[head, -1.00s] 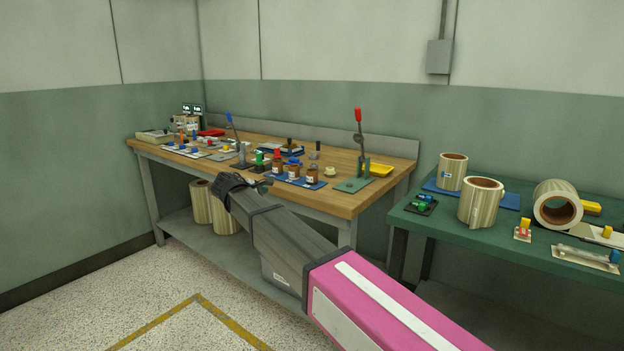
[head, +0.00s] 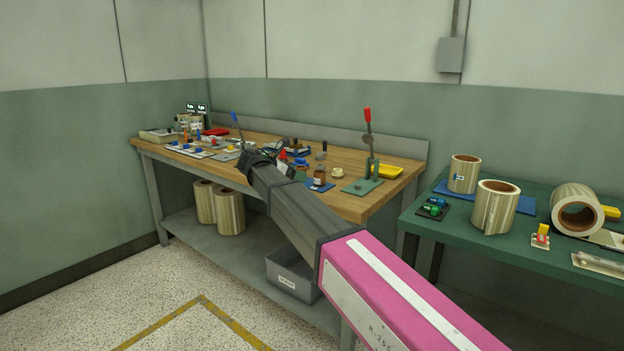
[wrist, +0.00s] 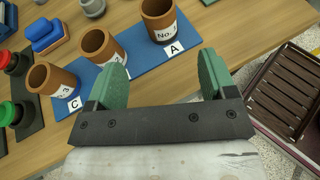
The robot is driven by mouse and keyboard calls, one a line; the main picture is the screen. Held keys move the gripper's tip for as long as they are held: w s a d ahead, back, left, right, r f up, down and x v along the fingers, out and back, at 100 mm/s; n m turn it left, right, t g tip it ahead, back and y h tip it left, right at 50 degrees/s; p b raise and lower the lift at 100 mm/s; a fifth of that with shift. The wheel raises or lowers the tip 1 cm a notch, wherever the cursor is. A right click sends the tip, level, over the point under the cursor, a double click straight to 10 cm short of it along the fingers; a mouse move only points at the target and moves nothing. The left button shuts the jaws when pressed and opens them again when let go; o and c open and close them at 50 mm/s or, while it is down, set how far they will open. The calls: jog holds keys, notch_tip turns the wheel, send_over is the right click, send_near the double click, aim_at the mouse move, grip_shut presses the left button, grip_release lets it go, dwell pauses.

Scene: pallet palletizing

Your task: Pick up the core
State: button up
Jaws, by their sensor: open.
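Three small brown cylindrical cores stand upright in a row on a blue mat (wrist: 150,57) in the wrist view. The core marked No. 1 by label A (wrist: 160,20) is farthest right, the middle core (wrist: 103,48) is partly behind a finger, and the core by label C (wrist: 53,83) is at left. My gripper (wrist: 165,68) is open and empty, its green fingers spread before the middle and right cores, apart from the right one. In the head view one core (head: 319,177) shows right of my gripper; my arm hides the others.
A lever press (head: 368,160) stands right of the mat on the wooden bench, with a yellow tray (head: 386,171) behind. Blue, red and green parts crowd the mat's left. A green table (head: 480,243) with large rolls stands right. A brown slatted tray (wrist: 288,85) lies beyond the bench edge.

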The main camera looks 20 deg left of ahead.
aim_at(319, 178)
jog(key=x, duration=1)
jog(key=shift+w+d+r, duration=0.15)
jog(key=shift+w+d, duration=0.15)
jog(key=shift+d, duration=0.05)
jog(key=c, duration=1)
